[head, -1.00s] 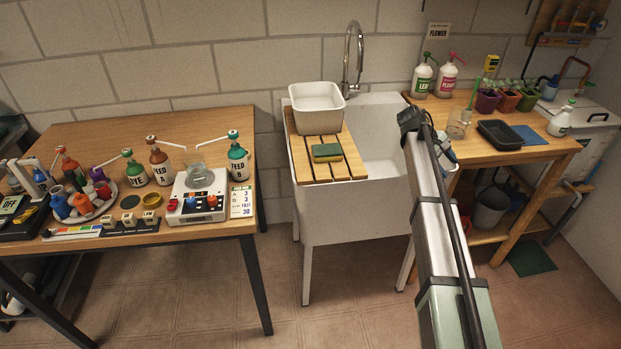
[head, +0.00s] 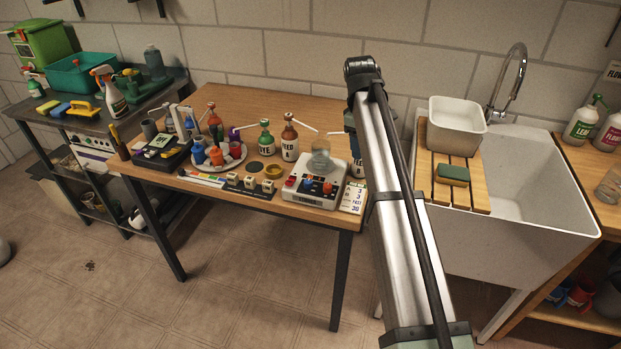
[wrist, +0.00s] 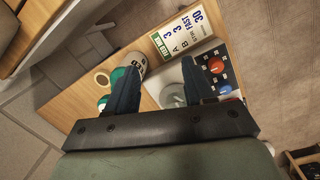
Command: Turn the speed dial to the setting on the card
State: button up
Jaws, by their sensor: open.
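The white stirrer unit (head: 300,199) stands at the front right of the wooden table, with a glass beaker (head: 320,164) on top. Small red, orange and blue controls sit on its dark front panel; I cannot tell which is the speed dial or where it points. The card (head: 353,198) lies just right of it and reads A 3, B 3, FAST, 30; it also shows in the wrist view (wrist: 182,31). My gripper (wrist: 160,78) is open and empty above the unit. An orange-red knob (wrist: 216,66) and a blue knob (wrist: 224,87) show beside one finger.
Small lettered blocks (head: 250,182) lie along the front edge. The sink (head: 540,215) is to the right. Floor before the table is clear.

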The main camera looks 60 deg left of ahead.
aim_at(308, 181)
jog(key=s+a+r+n+g, duration=0.1)
jog(key=s+a+r, duration=0.1)
jog(key=s, duration=0.5)
jog(key=s+a+r+n+g, duration=0.1)
jog(key=s+a, duration=0.2)
jog(key=s, duration=0.4)
jog(key=shift+y, duration=0.3)
notch_tip(308, 181, down, 13)
jog(key=shift+d+f, duration=0.1)
jog(key=shift+f, duration=0.05)
grip_shut()
